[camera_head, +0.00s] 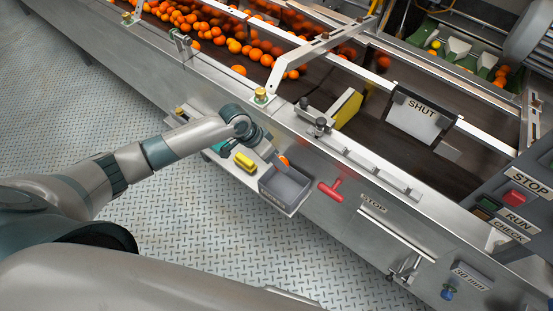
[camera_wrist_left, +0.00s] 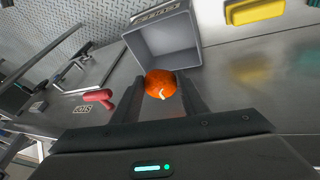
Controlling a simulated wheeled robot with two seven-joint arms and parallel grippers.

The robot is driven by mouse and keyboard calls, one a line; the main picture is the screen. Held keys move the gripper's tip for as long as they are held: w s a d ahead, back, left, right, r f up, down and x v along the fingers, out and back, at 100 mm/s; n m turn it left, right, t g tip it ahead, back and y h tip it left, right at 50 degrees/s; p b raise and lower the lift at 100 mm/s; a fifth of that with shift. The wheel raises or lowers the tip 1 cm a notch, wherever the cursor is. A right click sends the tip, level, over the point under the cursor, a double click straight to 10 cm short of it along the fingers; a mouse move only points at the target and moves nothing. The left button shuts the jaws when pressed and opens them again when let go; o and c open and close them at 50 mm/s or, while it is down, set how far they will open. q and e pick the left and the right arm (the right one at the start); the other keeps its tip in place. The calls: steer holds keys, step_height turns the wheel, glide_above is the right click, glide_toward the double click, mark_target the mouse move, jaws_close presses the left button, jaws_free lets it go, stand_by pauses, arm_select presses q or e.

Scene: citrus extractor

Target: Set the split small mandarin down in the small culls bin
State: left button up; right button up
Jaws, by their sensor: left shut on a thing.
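The small mandarin (camera_wrist_left: 160,84) is orange with a pale split in its skin, seen in the left wrist view. My left gripper (camera_wrist_left: 158,92) is shut on it. In the head view the mandarin (camera_head: 284,160) shows only in part, at the far edge of the bin. The small culls bin (camera_head: 284,189) is a grey open box on a ledge at the machine's front. In the left wrist view the bin (camera_wrist_left: 165,45) lies just beyond the mandarin and looks empty. My left gripper (camera_head: 278,158) is at the bin's far edge. My right gripper is not in view.
A yellow block (camera_head: 244,162) lies on the ledge left of the bin. A red T-handle (camera_head: 330,190) sticks out just right of it. The conveyor with loose oranges (camera_head: 240,45) runs behind.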

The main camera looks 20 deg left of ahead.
arm_select(q)
steer(key=shift+f+b, duration=0.4)
steer(key=shift+f, duration=0.5)
step_height(320, 180, down, 9)
steer(key=b, duration=0.4)
steer(key=shift+r+b, duration=0.15)
steer(key=shift+b, duration=0.25)
steer(key=shift+f, duration=0.25)
steer(key=shift+f+b, duration=0.4)
steer(key=shift+f, duration=0.1)
